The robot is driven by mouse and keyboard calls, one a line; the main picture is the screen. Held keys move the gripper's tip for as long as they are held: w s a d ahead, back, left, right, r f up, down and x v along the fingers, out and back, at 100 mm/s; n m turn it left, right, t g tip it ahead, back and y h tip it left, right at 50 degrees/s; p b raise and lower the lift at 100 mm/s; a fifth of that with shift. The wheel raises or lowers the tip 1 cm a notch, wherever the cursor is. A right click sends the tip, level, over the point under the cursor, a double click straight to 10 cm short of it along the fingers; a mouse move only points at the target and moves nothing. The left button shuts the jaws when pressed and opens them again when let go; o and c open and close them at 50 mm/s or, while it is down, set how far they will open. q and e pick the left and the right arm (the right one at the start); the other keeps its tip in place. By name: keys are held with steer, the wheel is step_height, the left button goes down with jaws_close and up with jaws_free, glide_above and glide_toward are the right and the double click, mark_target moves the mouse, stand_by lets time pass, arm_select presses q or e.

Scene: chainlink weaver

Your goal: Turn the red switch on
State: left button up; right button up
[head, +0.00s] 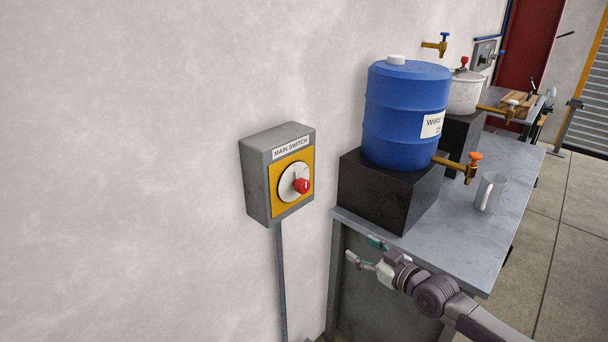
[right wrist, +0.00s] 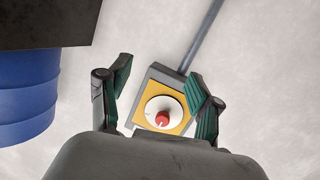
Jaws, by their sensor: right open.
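The red switch (head: 302,186) is a red knob on a white round dial, set on a yellow plate. It sits on a grey wall box (head: 262,178) labelled "MAIN SWITCH". In the right wrist view the red knob (right wrist: 162,118) shows between the spread fingers, with the box beyond them. My right gripper (head: 364,250) is open and empty, below and to the right of the box in the head view, apart from the knob. It also shows in the right wrist view (right wrist: 158,92). My left gripper is not in view.
A metal table (head: 480,220) stands at the right, bearing a black block (head: 385,195), a blue drum (head: 405,115) with a tap, and a grey mug (head: 490,192). A conduit (head: 280,285) runs down the wall below the box. The wall left of the box is clear.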

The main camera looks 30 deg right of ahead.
steer(key=a+r+n+t+y+p, duration=0.1)
steer(key=a+r+y, duration=0.15)
steer(key=r, duration=0.45)
steer(key=a+r+n+y, duration=0.1)
steer(key=a+r, duration=0.3)
steer(key=r, duration=0.3)
steer(key=p, duration=0.2)
glide_toward(305, 188)
steer(key=w, duration=0.2)
steer(key=x, duration=0.8)
steer(key=shift+w+a, duration=0.2)
steer(key=shift+a, duration=0.1)
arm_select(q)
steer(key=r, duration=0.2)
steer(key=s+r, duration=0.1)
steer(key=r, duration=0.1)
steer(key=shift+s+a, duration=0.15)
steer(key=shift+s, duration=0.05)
arm_select(e)
steer(key=c, duration=1.2)
steer(key=shift+o, duration=0.2)
